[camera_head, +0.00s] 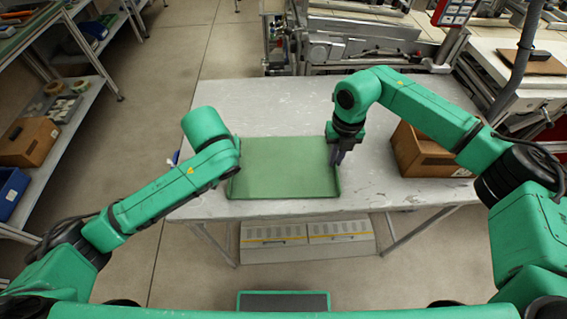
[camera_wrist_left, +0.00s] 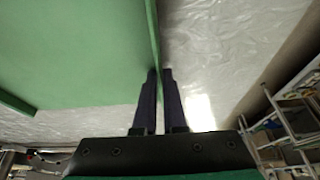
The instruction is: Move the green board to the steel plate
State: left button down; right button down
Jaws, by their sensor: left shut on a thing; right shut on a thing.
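The green board (camera_head: 287,168), a flat rectangle with low raised edges, is over the near middle of the grey table; I cannot tell whether it touches the tabletop. In the left wrist view the board (camera_wrist_left: 70,50) fills the upper left. My left gripper (camera_wrist_left: 159,75) is shut on its raised edge; in the head view my own arm mostly hides this gripper at the board's left side. My right gripper (camera_head: 336,155) is shut on the board's right edge. I cannot make out a separate steel plate with certainty.
The table (camera_head: 270,105) is bare behind the board. A brown cardboard box (camera_head: 425,155) stands on its right part, beside my right arm. A metal machine (camera_head: 360,45) stands behind the table. Shelves with a box (camera_head: 28,141) and a blue bin (camera_head: 12,190) are at the left.

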dwell(0.4)
